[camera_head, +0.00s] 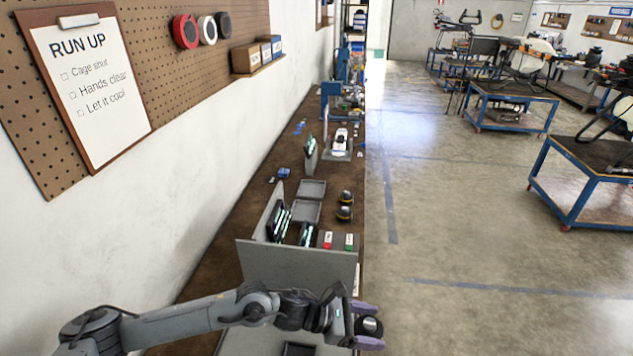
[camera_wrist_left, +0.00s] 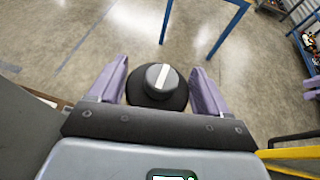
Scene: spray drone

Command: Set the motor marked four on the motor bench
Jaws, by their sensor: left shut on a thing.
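My left gripper (camera_head: 369,325) reaches over the front right edge of the workbench and is shut on a round black motor (camera_head: 371,327). In the left wrist view the motor (camera_wrist_left: 157,97) sits between the two purple fingers (camera_wrist_left: 158,88), with a grey cap and a pale bar across its top. No number can be read on it. Two dark round motor-like parts with yellowish bands (camera_head: 345,205) stand farther along the bench. The long brown workbench (camera_head: 262,203) runs along the wall; which part of it is the motor bench is not clear.
A grey upright panel (camera_head: 297,266) stands across the bench just beyond my gripper. Behind it are grey trays (camera_head: 311,189), a red block (camera_head: 327,240) and a green block (camera_head: 349,242). Open floor (camera_head: 450,250) lies to the right, with blue-framed tables (camera_head: 580,190) beyond.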

